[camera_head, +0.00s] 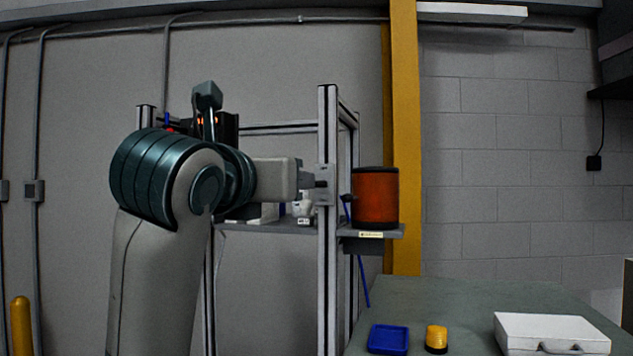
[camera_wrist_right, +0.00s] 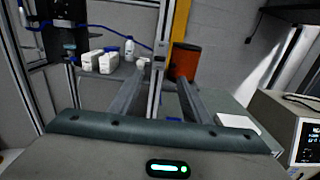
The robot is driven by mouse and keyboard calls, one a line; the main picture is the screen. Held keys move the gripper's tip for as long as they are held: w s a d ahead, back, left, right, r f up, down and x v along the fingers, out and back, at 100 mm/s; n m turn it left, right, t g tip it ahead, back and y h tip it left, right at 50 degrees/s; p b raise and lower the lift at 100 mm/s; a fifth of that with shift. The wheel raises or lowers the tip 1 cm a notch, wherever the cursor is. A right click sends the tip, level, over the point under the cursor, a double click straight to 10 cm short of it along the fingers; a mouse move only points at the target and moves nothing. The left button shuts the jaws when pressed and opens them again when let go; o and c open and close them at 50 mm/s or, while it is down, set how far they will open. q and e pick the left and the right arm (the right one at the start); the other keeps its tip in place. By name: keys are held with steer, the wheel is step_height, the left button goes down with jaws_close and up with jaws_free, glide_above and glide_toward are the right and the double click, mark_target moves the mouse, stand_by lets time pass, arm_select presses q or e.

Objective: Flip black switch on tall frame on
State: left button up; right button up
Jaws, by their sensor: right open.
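The tall frame (camera_head: 327,120) has bare metal posts; its near post also shows in the right wrist view (camera_wrist_right: 155,95). A small grey box (camera_head: 325,190) is fixed on this post, with small dark parts beside it. I cannot tell which dark part is the black switch, nor its position. My right gripper (camera_head: 310,181) is at the left of the box, very close to it; contact cannot be told. In the right wrist view its two fingers (camera_wrist_right: 160,80) are apart, with the post showing between them. My left gripper is not in view.
An orange cylinder (camera_head: 376,198) stands on a small ledge right of the post. White bottles (camera_wrist_right: 107,62) stand on the frame's shelf behind. A green-grey table (camera_head: 450,293) holds a blue tray (camera_head: 388,339), a yellow button (camera_head: 436,337) and a white case (camera_head: 550,332).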

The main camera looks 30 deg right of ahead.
mark_target(319, 182)
steer(key=shift+w+d, duration=0.15)
steer(key=shift+p+x, duration=4.55)
steer(key=shift+x, duration=4.05)
steer(key=c, duration=1.1)
